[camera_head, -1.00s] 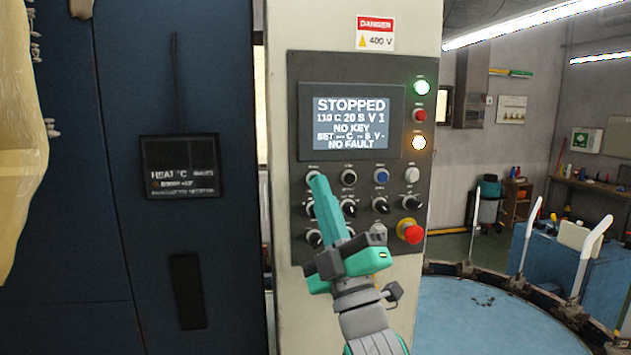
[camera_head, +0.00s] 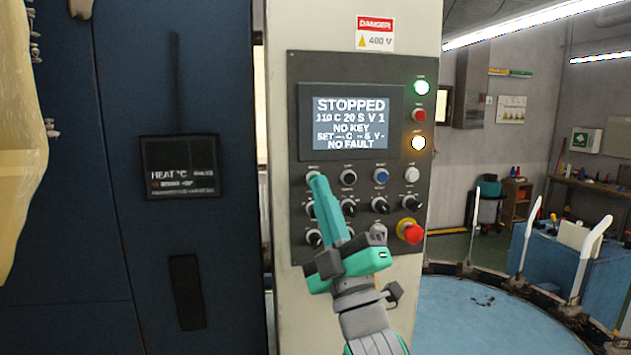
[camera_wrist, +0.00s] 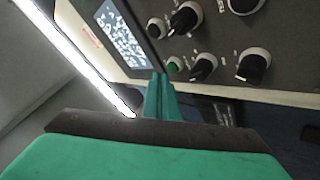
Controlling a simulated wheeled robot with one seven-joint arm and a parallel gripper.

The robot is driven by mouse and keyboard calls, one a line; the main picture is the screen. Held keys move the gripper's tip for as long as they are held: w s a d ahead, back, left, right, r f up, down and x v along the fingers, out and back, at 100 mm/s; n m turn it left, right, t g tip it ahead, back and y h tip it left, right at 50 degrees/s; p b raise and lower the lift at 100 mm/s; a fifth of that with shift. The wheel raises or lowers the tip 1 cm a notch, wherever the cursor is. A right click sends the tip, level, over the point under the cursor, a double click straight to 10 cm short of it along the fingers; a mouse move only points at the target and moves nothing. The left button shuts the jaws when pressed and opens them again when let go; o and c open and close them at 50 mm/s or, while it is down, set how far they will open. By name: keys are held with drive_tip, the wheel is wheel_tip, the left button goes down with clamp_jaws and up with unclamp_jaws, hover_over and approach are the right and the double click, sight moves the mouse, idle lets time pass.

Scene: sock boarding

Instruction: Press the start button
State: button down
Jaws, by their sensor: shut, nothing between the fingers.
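A green button (camera_wrist: 175,66) in a pale ring shows in the wrist view beside my fingertips. In the head view the same button (camera_head: 312,172) is the leftmost of the row under the screen, mostly hidden behind my fingertips. My gripper (camera_head: 319,180) is shut and empty, its green fingers pointing up at that button. In the wrist view my gripper (camera_wrist: 160,78) has its tips just beside the button; I cannot tell whether they touch it. The screen (camera_head: 350,120) reads STOPPED, NO KEY and NO FAULT.
Other buttons, such as a blue one (camera_head: 381,175), and several black knobs (camera_head: 380,205) crowd the panel (camera_head: 294,90). A red emergency stop (camera_head: 412,233) sits at its lower right. A dark blue cabinet (camera_head: 110,260) stands left, a round blue table (camera_head: 480,315) right.

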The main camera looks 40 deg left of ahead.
drive_tip(key=shift+a, duration=0.1)
drive_tip(key=shift+w+a, duration=0.25)
drive_tip(key=shift+w+a, duration=0.3)
drive_tip(key=shift+a, duration=0.1)
idle(1.2)
drive_tip(key=shift+s, duration=0.1)
drive_tip(key=shift+s+d, duration=0.5)
drive_tip(key=shift+d, duration=0.15)
drive_tip(key=shift+d, duration=0.1)
